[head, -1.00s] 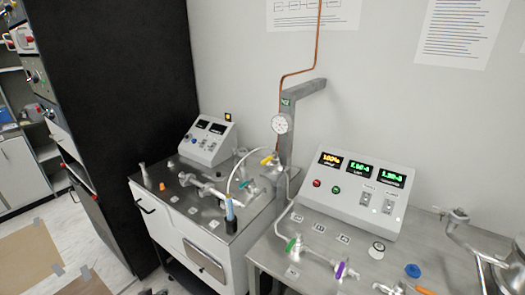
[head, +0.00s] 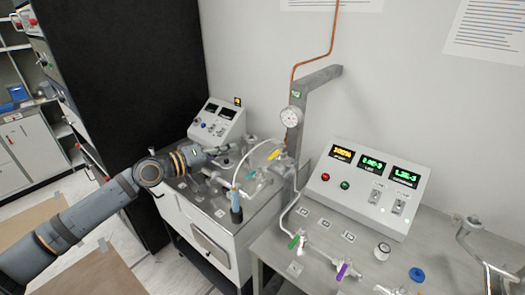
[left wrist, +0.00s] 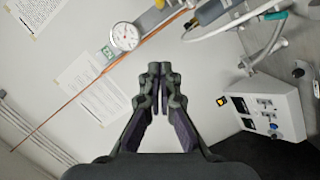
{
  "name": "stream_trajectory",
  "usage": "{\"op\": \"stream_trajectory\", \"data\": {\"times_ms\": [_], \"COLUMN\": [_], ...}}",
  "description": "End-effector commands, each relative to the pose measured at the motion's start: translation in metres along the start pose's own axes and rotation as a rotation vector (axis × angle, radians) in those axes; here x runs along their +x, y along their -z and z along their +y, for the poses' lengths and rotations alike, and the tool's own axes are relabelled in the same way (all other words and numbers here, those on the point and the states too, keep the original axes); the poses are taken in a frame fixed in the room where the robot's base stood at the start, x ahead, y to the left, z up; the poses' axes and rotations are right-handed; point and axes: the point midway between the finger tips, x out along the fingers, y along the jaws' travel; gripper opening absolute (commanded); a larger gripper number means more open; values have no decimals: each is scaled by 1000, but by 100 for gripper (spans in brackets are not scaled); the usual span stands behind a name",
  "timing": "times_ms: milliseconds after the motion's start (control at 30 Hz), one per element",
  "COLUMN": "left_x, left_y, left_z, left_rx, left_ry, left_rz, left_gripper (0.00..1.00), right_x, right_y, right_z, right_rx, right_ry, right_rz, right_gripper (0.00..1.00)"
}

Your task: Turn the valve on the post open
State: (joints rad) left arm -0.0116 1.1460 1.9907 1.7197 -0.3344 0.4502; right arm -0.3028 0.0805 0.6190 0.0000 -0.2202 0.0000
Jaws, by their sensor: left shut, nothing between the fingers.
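A grey metal post (head: 294,140) with a bent top arm stands between the two benches. It carries a round white dial gauge (head: 290,117). A yellow valve handle (head: 274,155) sits beside the post, below the gauge. My left gripper (head: 231,149) reaches in from the left over the rear bench, left of the yellow handle and apart from it. In the left wrist view its fingertips (left wrist: 160,69) meet with nothing between them. That view also shows the gauge (left wrist: 125,36), the post (left wrist: 170,24) and part of the yellow handle (left wrist: 160,4) at the top edge. My right gripper is not in view.
A sloped control box (head: 217,122) stands at the back of the left bench (head: 222,208). A larger readout box (head: 365,187) is on the right bench (head: 330,262), with green (head: 295,241) and purple (head: 343,271) handles in front. A thin white hose (head: 241,162) arches close to my gripper.

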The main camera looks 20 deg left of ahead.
Motion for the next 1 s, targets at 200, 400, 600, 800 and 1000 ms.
{"op": "stream_trajectory", "data": {"times_ms": [200,400,600,800,1000], "left_x": [18,43,78,99,103], "left_y": [1,1,2,-19,-37], "left_z": [3,4,5,2,0], "left_rx": [-9,-10,-11,-8,-5], "left_ry": [-1,1,2,9,9], "left_rz": [4,4,3,-3,1], "left_gripper": [0,0,0,0,0], "right_x": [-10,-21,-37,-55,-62], "right_y": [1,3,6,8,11], "right_z": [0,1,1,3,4], "right_rx": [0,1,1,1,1], "right_ry": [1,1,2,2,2], "right_rz": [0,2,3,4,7], "right_gripper": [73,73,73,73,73]}}
